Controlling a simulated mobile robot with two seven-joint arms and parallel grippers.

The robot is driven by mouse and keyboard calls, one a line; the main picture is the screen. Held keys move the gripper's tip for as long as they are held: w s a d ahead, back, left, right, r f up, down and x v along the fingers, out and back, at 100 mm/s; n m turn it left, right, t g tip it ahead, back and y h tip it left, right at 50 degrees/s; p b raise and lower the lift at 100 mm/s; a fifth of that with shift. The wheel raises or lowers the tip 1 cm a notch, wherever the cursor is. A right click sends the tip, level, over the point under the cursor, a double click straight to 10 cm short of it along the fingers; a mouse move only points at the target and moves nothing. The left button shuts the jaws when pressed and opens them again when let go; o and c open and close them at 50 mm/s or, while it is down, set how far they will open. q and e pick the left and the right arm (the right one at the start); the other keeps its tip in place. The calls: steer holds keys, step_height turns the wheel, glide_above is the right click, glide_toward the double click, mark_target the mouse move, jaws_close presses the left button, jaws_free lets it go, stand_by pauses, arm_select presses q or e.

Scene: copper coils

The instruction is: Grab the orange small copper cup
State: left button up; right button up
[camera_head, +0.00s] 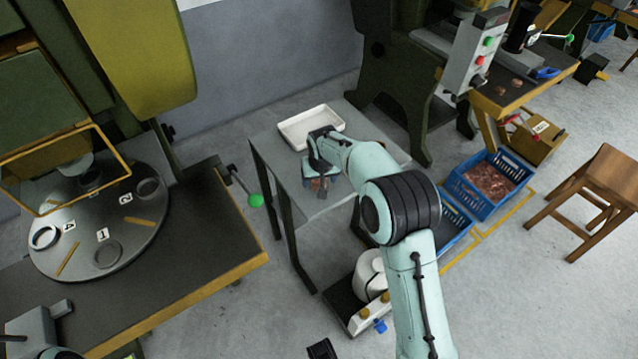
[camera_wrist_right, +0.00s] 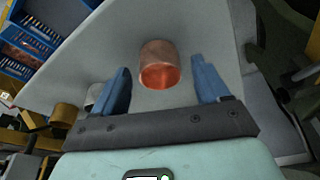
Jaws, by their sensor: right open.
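The small orange copper cup (camera_wrist_right: 160,50) stands on the grey table in the right wrist view, its bright open end facing my gripper. My right gripper (camera_wrist_right: 160,72) is open, with one blue finger to either side of the cup and a visible gap on both sides. Whether the fingertips are down at the cup's height is hard to tell. In the head view my right gripper (camera_head: 320,182) is low over the table, and the arm and fingers hide most or all of the cup. My left gripper is not clearly visible.
A white tray (camera_head: 290,134) lies at the back of the grey table (camera_head: 277,162), close behind my right wrist. A dark workbench with a round turntable (camera_head: 75,235) is at left. Blue crates (camera_head: 463,190) and a wooden stool (camera_head: 610,180) stand at right.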

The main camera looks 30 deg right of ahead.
steer(key=c, duration=1.1)
steer(key=shift+r, duration=0.1)
